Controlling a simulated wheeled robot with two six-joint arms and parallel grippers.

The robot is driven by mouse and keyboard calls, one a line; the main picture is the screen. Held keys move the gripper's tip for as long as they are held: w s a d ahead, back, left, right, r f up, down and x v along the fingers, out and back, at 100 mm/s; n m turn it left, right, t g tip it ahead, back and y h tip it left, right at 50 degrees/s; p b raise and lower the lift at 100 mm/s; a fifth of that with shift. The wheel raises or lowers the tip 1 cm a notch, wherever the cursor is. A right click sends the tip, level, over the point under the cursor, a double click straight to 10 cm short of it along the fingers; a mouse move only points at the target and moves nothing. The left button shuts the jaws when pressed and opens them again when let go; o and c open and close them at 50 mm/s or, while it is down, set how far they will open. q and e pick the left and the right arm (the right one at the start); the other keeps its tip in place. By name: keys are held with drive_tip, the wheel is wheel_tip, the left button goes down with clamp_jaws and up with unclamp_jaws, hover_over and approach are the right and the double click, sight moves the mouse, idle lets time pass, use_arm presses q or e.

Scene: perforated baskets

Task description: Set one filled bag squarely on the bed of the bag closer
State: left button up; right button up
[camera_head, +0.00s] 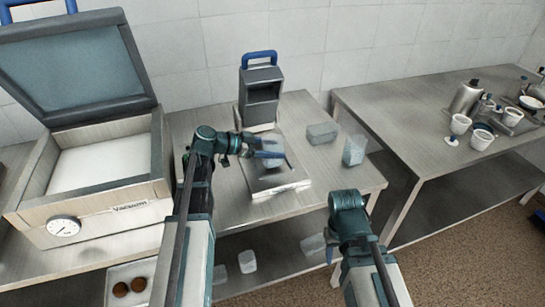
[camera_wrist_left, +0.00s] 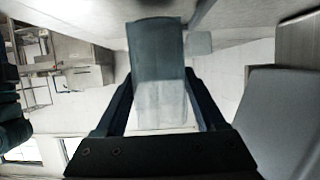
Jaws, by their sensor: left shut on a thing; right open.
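The bag closer (camera_head: 262,88) stands at the back of the middle table, grey with a blue handle. Its pale flat bed (camera_head: 281,183) reaches forward from it. My left gripper (camera_head: 270,150) is over the bed and shut on a translucent grey-blue filled bag (camera_head: 274,147). In the left wrist view the bag (camera_wrist_left: 160,75) sits between the two fingers, about in line with them. I cannot tell whether its underside touches the bed. My right gripper (camera_head: 332,240) is open, low in front of the table's right front edge, its fingers partly hidden.
A grey block-like bag (camera_head: 322,132) and an upright translucent bag (camera_head: 354,150) stand right of the closer. Several pale items, one at the left (camera_head: 247,261), are on the lower shelf. A vacuum machine (camera_head: 100,215) with raised lid is left. Cups (camera_head: 481,138) are on the right table.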

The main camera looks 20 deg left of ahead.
sight(262, 149)
use_arm(q)
drive_tip(key=shift+f, duration=0.7)
drive_tip(key=shift+r, duration=0.1)
use_arm(e)
drive_tip(key=shift+f, duration=0.6)
use_arm(q)
drive_tip(key=o, duration=1.5)
use_arm(e)
drive_tip(key=shift+f, duration=0.1)
use_arm(q)
drive_tip(key=shift+s+a+r, duration=0.15)
drive_tip(key=shift+a+r, duration=0.1)
drive_tip(key=p+v, duration=0.2)
drive_tip(key=v, duration=0.3)
drive_tip(key=shift+s+a+r, duration=0.1)
drive_tip(key=shift+s+a+r+p, duration=0.2)
drive_tip(key=shift+s+a+p, duration=0.2)
drive_tip(key=shift+a, duration=0.2)
use_arm(e)
drive_tip(key=shift+r, duration=1.55)
